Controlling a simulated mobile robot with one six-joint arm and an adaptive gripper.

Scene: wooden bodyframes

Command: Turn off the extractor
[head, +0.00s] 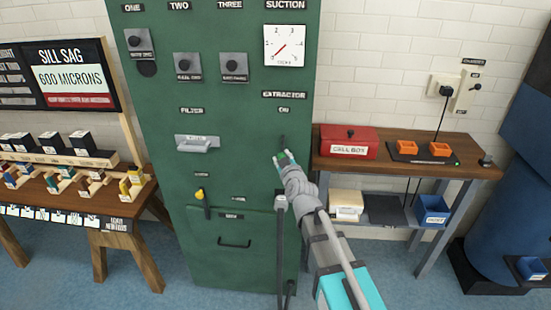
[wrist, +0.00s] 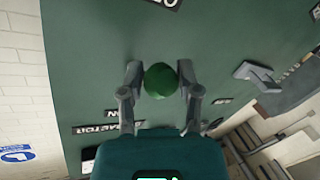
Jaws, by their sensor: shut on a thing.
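The extractor switch has a round green knob (wrist: 160,80), which sits between the two fingertips of my gripper (wrist: 160,82) in the wrist view. The fingers are closed on the knob from both sides. In the head view my gripper (head: 284,158) is at the right side of the green cabinet (head: 235,130), below the extractor label (head: 284,95) and the ON label (head: 284,110). The gripper hides most of the switch there.
A suction gauge (head: 284,45) is above the switch. A filter handle (head: 197,143), a yellow-knobbed lever (head: 201,196) and a drawer handle (head: 234,243) are to its left.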

